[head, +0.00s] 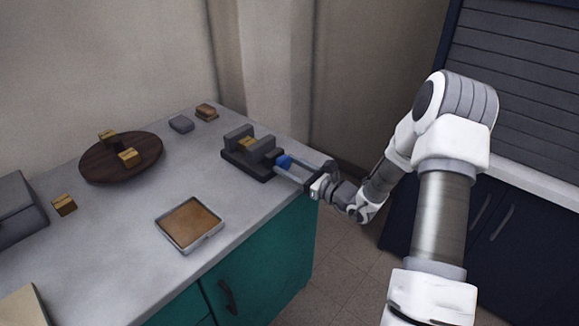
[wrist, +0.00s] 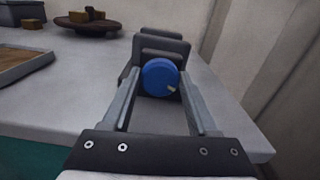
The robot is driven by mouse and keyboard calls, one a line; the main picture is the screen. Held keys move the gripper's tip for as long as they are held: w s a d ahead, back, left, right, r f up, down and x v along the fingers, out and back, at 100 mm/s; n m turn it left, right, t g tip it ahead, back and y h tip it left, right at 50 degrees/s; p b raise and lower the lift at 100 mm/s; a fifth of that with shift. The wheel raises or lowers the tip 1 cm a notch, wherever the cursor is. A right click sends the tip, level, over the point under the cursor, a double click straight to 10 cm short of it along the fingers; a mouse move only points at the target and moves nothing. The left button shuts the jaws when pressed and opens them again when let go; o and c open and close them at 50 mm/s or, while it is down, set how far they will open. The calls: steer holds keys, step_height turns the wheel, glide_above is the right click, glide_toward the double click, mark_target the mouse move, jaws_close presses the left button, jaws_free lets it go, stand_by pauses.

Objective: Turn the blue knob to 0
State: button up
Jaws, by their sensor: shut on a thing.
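The blue knob (wrist: 160,77) is on the near face of a dark grey fixture (head: 237,160). Its white mark points to the lower right in the wrist view. My gripper (head: 286,168) reaches in from the right and is shut on the knob, with one finger on each side, as the wrist view of my gripper (wrist: 160,82) also shows. I see no readable numbers around the knob.
A wood-and-gold block (head: 247,144) sits in the fixture. A square tray (head: 190,243), a round dark board (head: 95,170) with blocks on it, and small loose blocks are on the grey counter (head: 130,235). The counter's right edge is close to my gripper.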

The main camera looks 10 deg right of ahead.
steer(key=shift+f, duration=0.1)
steer(key=n+b, duration=0.6)
steer(key=shift+f, duration=0.25)
steer(key=n+b, duration=0.5)
steer(key=b, duration=0.2)
steer(key=n, duration=0.2)
steer(key=n+b, duration=0.1)
steer(key=n, duration=0.1)
steer(key=shift+a+r, duration=0.1)
steer(key=shift+r, duration=0.1)
steer(key=n, duration=0.5)
steer(key=shift+n, duration=0.4)
steer(key=o, duration=1.4)
steer(key=shift+c, duration=0.2)
